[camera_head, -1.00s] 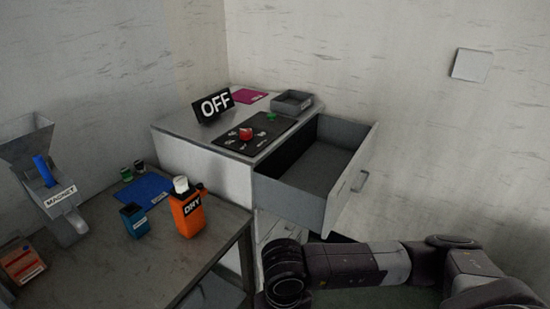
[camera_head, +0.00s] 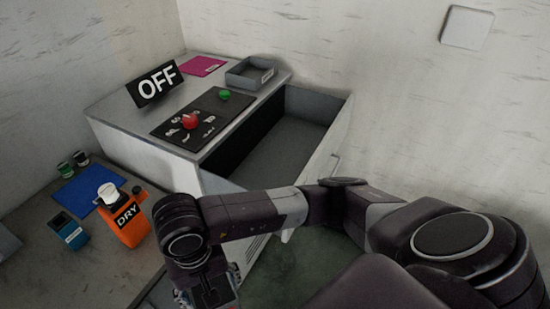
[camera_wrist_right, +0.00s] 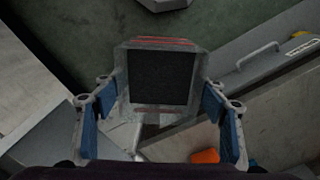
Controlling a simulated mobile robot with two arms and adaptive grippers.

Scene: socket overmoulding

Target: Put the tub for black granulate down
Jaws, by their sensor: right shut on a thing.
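The tub for black granulate (camera_wrist_right: 163,78) is in the right wrist view, a squarish grey tub with reddish marks on its rim and a black inside. My right gripper (camera_wrist_right: 160,98) is shut on it, with one blue-padded finger at each side. The tub is held above the floor. In the head view my right gripper (camera_head: 207,290) is at the bottom edge, beside the table, partly cut off. My left gripper is in neither view.
A grey table (camera_head: 60,270) at left bears an orange DRY container (camera_head: 122,222), a blue container (camera_head: 70,232), a blue mat (camera_head: 90,190) and two small cups. Behind, a cabinet (camera_head: 110,115) carries an OFF sign (camera_head: 155,83), a black panel (camera_head: 160,130), a magenta mat (camera_head: 203,66) and a grey tray (camera_head: 235,82). Its drawer (camera_head: 285,145) is open.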

